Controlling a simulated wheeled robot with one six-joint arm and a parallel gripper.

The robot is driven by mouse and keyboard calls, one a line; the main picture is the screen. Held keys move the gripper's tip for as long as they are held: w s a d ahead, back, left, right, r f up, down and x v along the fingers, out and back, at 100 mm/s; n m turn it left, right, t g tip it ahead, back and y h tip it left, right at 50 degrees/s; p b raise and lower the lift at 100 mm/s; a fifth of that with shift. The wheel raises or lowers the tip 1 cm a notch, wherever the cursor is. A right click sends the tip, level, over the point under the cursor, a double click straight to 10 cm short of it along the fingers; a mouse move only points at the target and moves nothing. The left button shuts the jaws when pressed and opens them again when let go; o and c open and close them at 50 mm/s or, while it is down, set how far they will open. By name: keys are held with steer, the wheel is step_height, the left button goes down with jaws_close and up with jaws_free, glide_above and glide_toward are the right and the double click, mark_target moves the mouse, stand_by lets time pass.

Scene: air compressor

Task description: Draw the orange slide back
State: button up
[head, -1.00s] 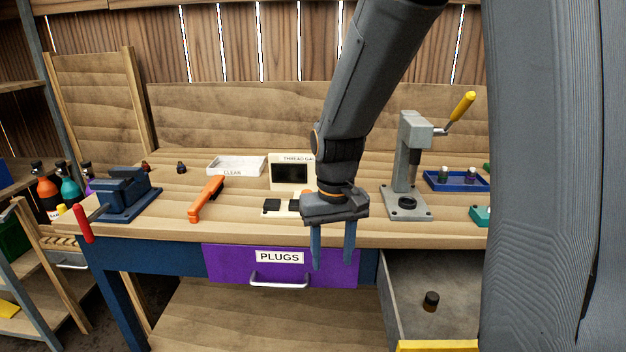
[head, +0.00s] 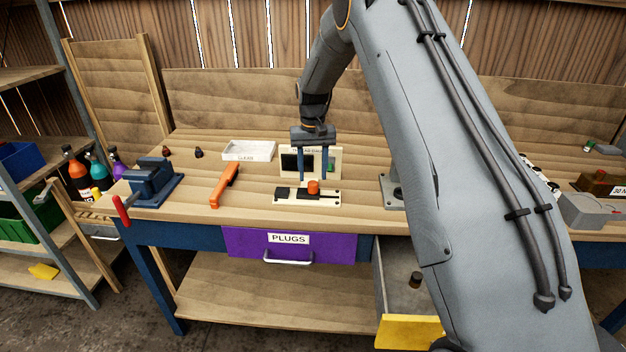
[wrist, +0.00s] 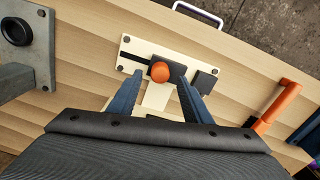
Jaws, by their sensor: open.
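The orange slide (head: 313,187) is a round orange knob on a cream plate (head: 290,200) with a dark slot, lying on the workbench in front of the thread gauge panel (head: 330,160). In the wrist view the orange knob (wrist: 160,72) shows between my two blue fingertips, near their ends. My gripper (head: 314,178) is open and points down, with its fingers above the plate. In the wrist view my gripper (wrist: 152,78) has one finger on each side of the knob. I cannot tell whether either finger touches it.
An orange-handled tool (head: 224,187) lies left of the plate, and a white tray (head: 248,151) behind it. A blue vise (head: 153,182) stands further left. The grey press base (head: 392,190) is close on the right. Below is the purple PLUGS drawer (head: 330,247); a grey drawer (head: 393,305) is open.

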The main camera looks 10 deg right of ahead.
mark_target(312, 182)
steer(key=shift+f+p, duration=0.8)
steer(key=shift+f, duration=1.45)
jaws_close()
